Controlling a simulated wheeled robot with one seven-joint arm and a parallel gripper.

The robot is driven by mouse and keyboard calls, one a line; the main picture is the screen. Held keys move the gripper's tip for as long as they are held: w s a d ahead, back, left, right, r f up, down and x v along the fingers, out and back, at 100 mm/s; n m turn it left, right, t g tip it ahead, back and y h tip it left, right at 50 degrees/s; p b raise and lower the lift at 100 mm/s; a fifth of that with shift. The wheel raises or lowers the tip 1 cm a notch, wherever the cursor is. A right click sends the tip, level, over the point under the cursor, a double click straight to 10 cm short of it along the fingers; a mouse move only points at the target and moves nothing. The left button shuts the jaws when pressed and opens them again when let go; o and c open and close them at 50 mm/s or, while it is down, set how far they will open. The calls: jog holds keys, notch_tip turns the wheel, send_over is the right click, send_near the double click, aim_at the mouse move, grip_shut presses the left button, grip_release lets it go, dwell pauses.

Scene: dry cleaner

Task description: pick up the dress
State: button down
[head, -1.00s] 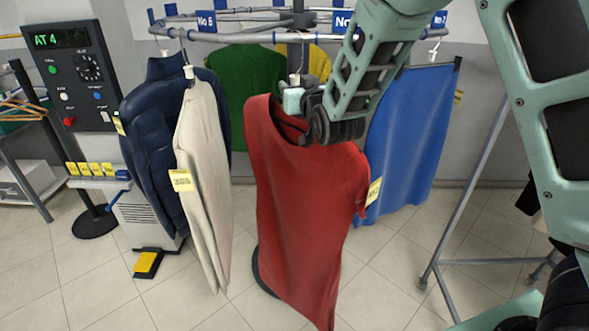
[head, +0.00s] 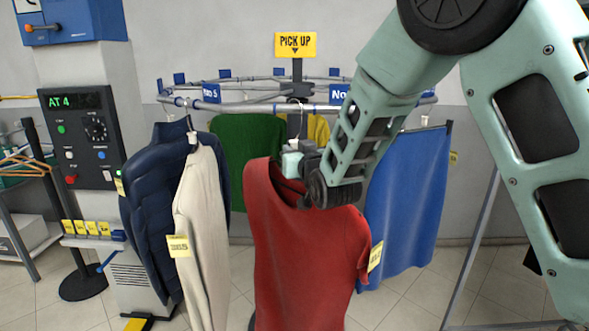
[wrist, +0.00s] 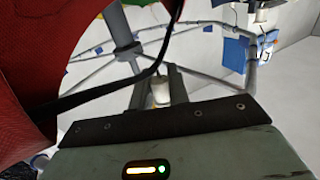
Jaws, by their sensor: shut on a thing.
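The red dress (head: 305,255) hangs from a hanger in front of the round rail, in the head view, with a yellow tag on its right side. My gripper (head: 296,155) is at the neck of the hanger, just above the dress's collar. In the wrist view, my gripper (wrist: 160,92) is shut around a small pale piece at the hanger's neck, with a dark hanger arm beside it. The red cloth of the dress (wrist: 30,70) fills the left of that view. The dress's lower edge is out of view.
A round rail (head: 250,107) carries a cream garment (head: 200,230), a navy jacket (head: 150,210), a green garment (head: 248,150) and a blue one (head: 405,200). A control post (head: 80,140) stands left. Metal legs stand at right.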

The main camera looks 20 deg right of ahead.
jog(key=shift+r, duration=0.4)
notch_tip(320, 180, up, 2)
jog(key=shift+b, duration=1)
jog(key=s+d+b, duration=0.1)
jog(key=s+b, duration=0.4)
jog(key=s, duration=1.3)
jog(key=shift+b, duration=0.4)
jog(key=shift+w+r, duration=0.1)
jog(key=shift+r, duration=0.05)
